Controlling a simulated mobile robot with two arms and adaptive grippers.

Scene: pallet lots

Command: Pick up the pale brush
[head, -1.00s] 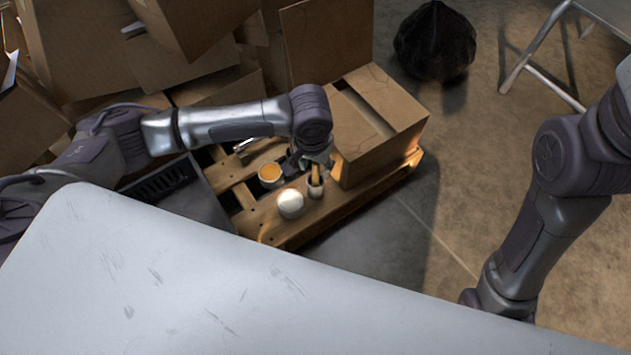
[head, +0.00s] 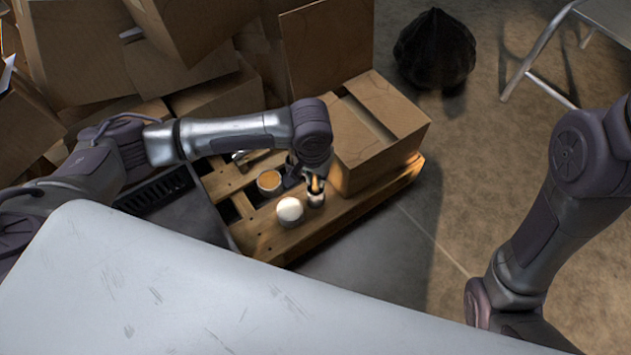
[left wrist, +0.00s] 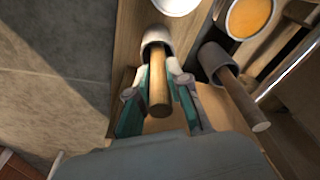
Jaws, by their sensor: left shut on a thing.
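The pale brush (left wrist: 159,82) has a whitish head and a wooden handle. In the left wrist view it lies between the two fingers of my left gripper (left wrist: 155,85), which is shut on it. In the head view the pale brush (head: 316,199) shows at the pallet, below my left gripper (head: 309,180), with the upper handle partly covered. I cannot tell whether its head touches the boards. A second brush (left wrist: 234,88) with a grey-brown head is beside it in the left wrist view. My right gripper is not in view.
A white round container (head: 290,210) and an orange-filled one (head: 269,181) stand close by on the wooden pallet (head: 266,236). An open cardboard box (head: 378,140) stands just right of the gripper. A black bag (head: 434,48) lies on the floor, with clear floor below it.

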